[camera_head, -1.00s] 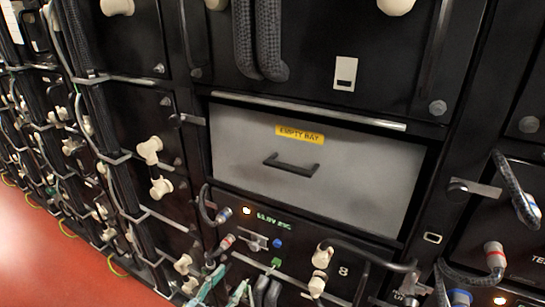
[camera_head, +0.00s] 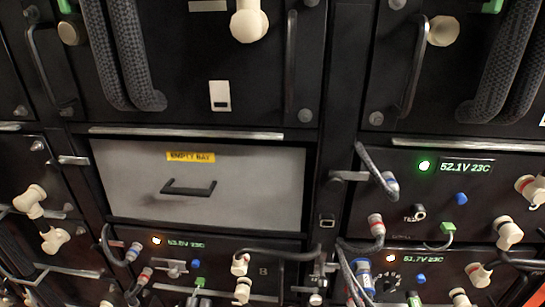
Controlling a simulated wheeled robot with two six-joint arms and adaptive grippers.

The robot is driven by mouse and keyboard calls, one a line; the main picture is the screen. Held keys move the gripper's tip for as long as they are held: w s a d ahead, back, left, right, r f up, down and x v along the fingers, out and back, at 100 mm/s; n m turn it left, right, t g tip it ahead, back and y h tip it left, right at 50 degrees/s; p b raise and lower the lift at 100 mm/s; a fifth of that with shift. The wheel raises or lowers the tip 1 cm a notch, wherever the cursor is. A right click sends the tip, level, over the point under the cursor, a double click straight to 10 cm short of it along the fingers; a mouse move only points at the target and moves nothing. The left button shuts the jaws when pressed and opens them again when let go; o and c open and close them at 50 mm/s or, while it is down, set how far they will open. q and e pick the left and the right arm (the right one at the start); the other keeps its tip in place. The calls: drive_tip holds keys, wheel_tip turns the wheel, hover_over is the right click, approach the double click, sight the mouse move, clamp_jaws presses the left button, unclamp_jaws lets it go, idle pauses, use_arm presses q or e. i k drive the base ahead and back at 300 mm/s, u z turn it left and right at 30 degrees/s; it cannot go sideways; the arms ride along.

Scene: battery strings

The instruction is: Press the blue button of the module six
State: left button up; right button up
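Three blue buttons show on modules in the head view. One blue button (camera_head: 461,198) is on the upper right module (camera_head: 400,229), which has a lit green lamp (camera_head: 424,166) and a display (camera_head: 466,167) reading 52.1V 23C. Another blue button (camera_head: 421,279) is on the module below it, with an orange lamp (camera_head: 390,258) and a display (camera_head: 423,259) reading about 51.7V 23C. A third blue button (camera_head: 195,264) is on the lower middle module, marked 8 (camera_head: 263,271), with an orange lamp (camera_head: 157,241). I cannot read a six on any module. Neither gripper is in view.
A grey panel (camera_head: 250,190) labelled EMPTY BAY (camera_head: 190,156) has a black handle (camera_head: 189,188). Thick braided cables (camera_head: 126,60) hang above it, and more cables (camera_head: 505,65) hang at the upper right. Cream connectors (camera_head: 31,200) and black cables stick out from the fronts.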

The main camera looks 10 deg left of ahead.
sight(421, 278)
drive_tip(key=u, duration=0.05)
drive_tip(key=k, duration=0.45)
drive_tip(key=u, duration=0.05)
drive_tip(key=i, duration=0.4)
drive_tip(key=z, duration=1.1)
